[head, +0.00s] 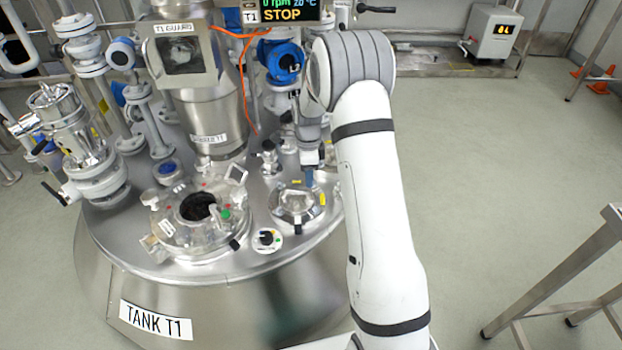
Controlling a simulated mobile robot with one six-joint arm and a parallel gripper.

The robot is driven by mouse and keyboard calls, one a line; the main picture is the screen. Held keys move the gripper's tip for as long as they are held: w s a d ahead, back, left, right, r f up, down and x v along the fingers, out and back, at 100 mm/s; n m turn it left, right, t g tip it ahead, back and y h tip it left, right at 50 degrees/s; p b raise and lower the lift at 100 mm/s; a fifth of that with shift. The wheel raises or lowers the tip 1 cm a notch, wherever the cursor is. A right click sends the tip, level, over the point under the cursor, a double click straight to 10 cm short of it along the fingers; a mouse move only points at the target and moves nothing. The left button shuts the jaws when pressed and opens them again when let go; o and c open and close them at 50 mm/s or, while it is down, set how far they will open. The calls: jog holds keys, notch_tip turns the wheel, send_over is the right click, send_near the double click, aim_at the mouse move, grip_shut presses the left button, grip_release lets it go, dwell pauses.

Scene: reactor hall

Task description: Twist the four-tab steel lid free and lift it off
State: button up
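A small steel lid (296,203) with an angular outline sits on a round port on the right side of the tank top (185,262). It appears seated flat, with yellow labels by its rim; its separate tabs are too small to make out clearly. My gripper (309,178) points down just above and behind the lid's upper right edge in the picture. Its blue fingertips are small and partly merge with the fittings behind, so its opening does not show. Contact with the lid cannot be told.
An open round manway (197,208) with clamps lies left of the lid. A small dial panel (267,239) sits in front between them. Blue-and-white valves (284,62), a steel guarded column (212,90) and pipes crowd the back. A steel frame (570,285) stands right; floor between is clear.

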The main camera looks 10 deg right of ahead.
aim_at(306, 204)
jog(key=f, duration=0.2)
jog(key=f+b, duration=0.1)
jog(key=f, duration=0.2)
jog(key=f+b, duration=0.1)
jog(key=f, duration=0.1)
jog(key=shift+s+f, duration=0.25)
grip_shut()
jog(key=shift+a, duration=0.1)
jog(key=shift+s+a+r+m+p, duration=0.1)
jog(key=shift+s+m+p, duration=0.1)
jog(key=shift+m, duration=0.4)
jog(key=shift+s+a+m+p, duration=0.1)
jog(key=shift+s+m, duration=0.05)
jog(key=shift+m, duration=0.45)
jog(key=shift+s+a+m, duration=0.1)
jog(key=shift+s+m, duration=0.05)
jog(key=shift+m, duration=0.45)
jog(key=shift+s+a+m, duration=0.1)
jog(key=shift+s+m, duration=0.05)
jog(key=shift+m, duration=0.45)
jog(key=shift+s+a+m+p, duration=0.1)
jog(key=shift+m+p, duration=0.2)
jog(key=shift+m, duration=0.1)
